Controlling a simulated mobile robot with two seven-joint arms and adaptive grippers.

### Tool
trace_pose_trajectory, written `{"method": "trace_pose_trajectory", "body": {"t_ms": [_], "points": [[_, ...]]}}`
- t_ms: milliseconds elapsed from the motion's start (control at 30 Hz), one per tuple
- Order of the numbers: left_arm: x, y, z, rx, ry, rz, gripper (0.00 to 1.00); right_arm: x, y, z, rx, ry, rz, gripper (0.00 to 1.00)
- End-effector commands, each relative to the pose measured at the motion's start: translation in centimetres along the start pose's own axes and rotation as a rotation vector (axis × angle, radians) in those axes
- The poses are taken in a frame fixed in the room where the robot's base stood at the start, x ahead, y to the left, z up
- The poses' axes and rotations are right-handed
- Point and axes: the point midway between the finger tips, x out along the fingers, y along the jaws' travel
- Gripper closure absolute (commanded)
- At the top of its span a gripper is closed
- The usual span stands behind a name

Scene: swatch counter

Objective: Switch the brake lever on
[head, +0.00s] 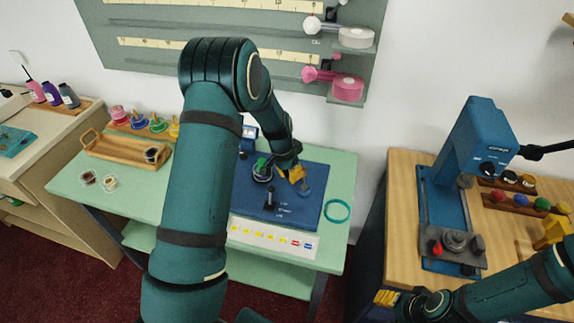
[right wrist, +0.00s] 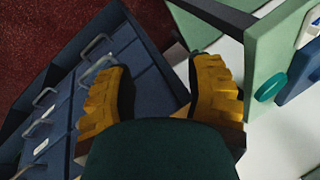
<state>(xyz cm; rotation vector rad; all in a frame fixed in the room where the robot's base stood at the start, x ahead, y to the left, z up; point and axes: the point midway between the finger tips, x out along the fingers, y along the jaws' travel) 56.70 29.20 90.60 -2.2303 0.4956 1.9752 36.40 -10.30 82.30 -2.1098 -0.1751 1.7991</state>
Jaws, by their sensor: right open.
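A small black upright lever (head: 270,197) stands on the blue base plate (head: 301,210) of a device on the green table. Small lettering beside it is too small to read, so I cannot confirm that it is the brake lever or which way it is set. My left gripper (head: 296,175) is just behind and right of this lever, low over the plate; its yellow fingers are too small to judge. My right gripper (head: 387,298) is low at the front, left of the wooden table. In the right wrist view (right wrist: 165,90) it is open and empty.
My left arm hides part of the green table (head: 338,185). A teal ring (head: 337,211) lies at its right edge. A blue machine (head: 480,140) stands on the wooden table (head: 402,185). The right wrist view shows a blue drawer cabinet (right wrist: 75,85) below.

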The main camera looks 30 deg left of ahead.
Motion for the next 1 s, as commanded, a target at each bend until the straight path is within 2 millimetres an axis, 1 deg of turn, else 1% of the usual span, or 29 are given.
{"method": "trace_pose_trajectory", "body": {"t_ms": [33, 67, 200, 400, 767, 1000], "points": [[1.1, 0.0, 0.1, -0.002, -0.003, 0.002, 1.0, 0.1, 0.1, 0.1, 0.0, -0.001, 0.0, 0.47], [1.7, 0.0, 0.1, -0.002, -0.003, 0.002, 1.0, 0.2, 0.1, 0.1, 0.0, -0.002, 0.0, 0.47], [0.7, 0.0, 2.0, -0.003, 0.0, 0.001, 1.0, -0.1, 0.0, 0.0, 0.0, 0.0, 0.0, 0.47], [0.2, 0.0, 3.5, -0.002, 0.0, 0.0, 1.0, -0.1, -0.1, 0.0, 0.0, 0.001, 0.0, 0.47], [0.1, 0.0, 3.8, -0.001, 0.0, 0.0, 1.0, -0.1, -0.1, -0.1, 0.0, 0.001, 0.0, 0.47], [0.2, -0.1, 3.4, 0.002, 0.015, -0.008, 1.0, 0.3, 0.1, 0.1, -0.001, -0.001, 0.0, 0.47]]}}
